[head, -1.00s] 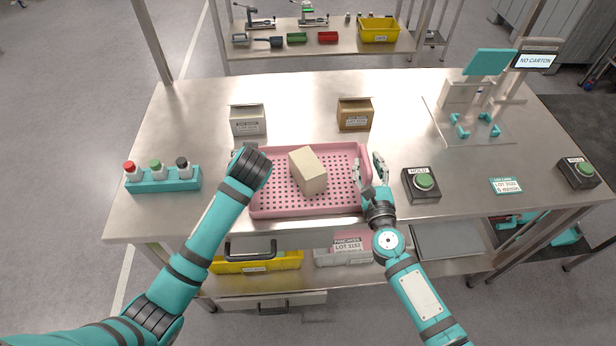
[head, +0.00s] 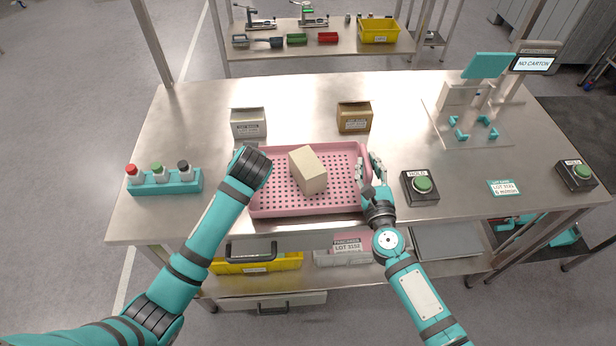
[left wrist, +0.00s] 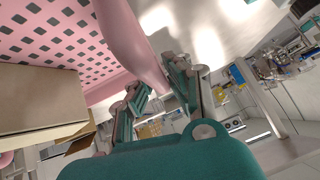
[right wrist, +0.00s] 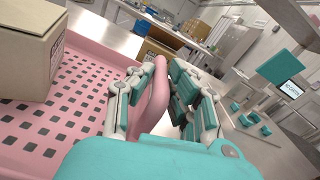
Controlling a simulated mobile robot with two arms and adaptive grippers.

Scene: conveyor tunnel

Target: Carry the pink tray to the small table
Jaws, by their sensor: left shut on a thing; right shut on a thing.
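The pink tray (head: 270,208), a perforated tray with raised rims, is over the front middle of the steel workbench (head: 300,92). I cannot tell whether it touches the top. A beige carton (head: 308,172) stands in it. My left gripper (left wrist: 160,88) is shut on the tray's left rim (left wrist: 135,40); in the head view my own arm mostly hides it. My right gripper (head: 374,170) is shut on the right rim, which shows between its fingers in the right wrist view (right wrist: 156,95). I cannot tell which table is the small one.
Another table (head: 310,48) with bins stands behind. A yellow bin (head: 255,264) sits below.

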